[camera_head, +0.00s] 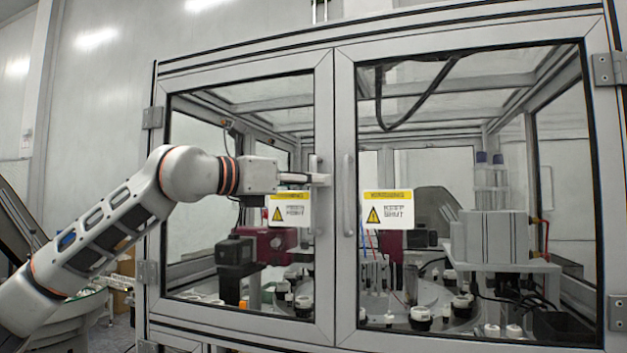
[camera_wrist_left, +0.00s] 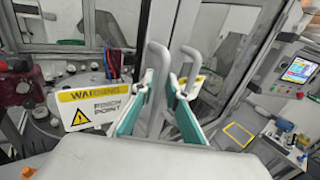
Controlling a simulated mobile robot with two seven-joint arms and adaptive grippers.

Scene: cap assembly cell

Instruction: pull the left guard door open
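The left guard door (camera_head: 324,108) is shut in the head view, its frame beside the right guard door (camera_head: 345,100). Its upright grey bar handle (camera_head: 319,222) is partly hidden behind my left gripper (camera_head: 318,180). In the left wrist view my left gripper (camera_wrist_left: 160,90) has its two teal-lined fingers apart, with the left door's handle (camera_wrist_left: 157,60) between them. Whether a finger touches the bar, I cannot tell. The right door's handle (camera_head: 348,195) stands close by; in the left wrist view it appears (camera_wrist_left: 192,62) beyond the right finger. My right gripper is not in view.
Warning signs hang on the left door (camera_head: 289,209) and the right door (camera_head: 388,209). Behind the glass are a rotary table with several capped parts and a grey block (camera_head: 490,237). A control screen (camera_wrist_left: 299,70) stands at the right of the wrist view.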

